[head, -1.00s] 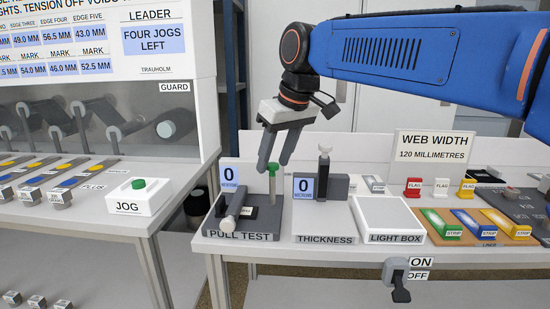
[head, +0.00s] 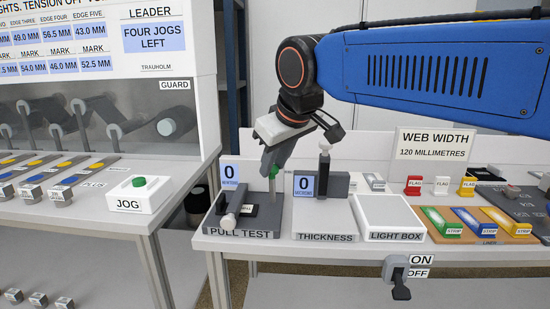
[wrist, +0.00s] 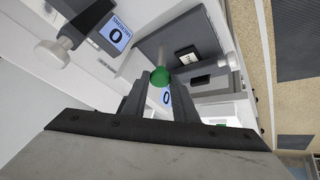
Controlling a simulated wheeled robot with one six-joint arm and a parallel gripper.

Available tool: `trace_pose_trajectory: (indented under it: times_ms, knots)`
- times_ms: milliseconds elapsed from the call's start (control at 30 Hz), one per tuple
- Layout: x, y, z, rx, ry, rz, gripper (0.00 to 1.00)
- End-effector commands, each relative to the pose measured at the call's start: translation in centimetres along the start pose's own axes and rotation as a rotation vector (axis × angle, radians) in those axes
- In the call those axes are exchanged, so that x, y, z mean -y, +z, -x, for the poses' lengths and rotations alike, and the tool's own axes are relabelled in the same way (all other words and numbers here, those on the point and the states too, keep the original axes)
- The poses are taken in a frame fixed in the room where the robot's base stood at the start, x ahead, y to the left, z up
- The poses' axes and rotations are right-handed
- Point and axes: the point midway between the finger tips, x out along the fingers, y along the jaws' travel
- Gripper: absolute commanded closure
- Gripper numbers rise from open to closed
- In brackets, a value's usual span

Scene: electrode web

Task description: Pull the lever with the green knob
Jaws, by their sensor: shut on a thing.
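The lever with the green knob (head: 273,171) stands upright on the grey pull test device (head: 245,225), whose display reads 0. In the wrist view the green knob (wrist: 160,76) sits between the tips of my two fingers. My gripper (head: 270,168) reaches down from above and is shut on the knob. The fingers hide part of the knob in the head view. The lever's post (head: 274,193) shows below the knob.
The thickness gauge (head: 324,185) stands close to the right of the lever. The light box (head: 388,217), flags and colored strips lie further right. The JOG button box (head: 138,196) is on the left table. A gap separates the two tables.

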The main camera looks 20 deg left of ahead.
Motion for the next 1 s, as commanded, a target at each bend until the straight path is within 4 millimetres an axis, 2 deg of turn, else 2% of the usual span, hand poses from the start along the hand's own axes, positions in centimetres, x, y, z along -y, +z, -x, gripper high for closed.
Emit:
trace_pose_trajectory:
  times_ms: [233,1000]
  knots:
    - [1.6,1.5,0.4,-0.107,0.097,0.044,1.0]
    - [5.2,5.9,-0.6,-0.098,0.092,0.039,1.0]
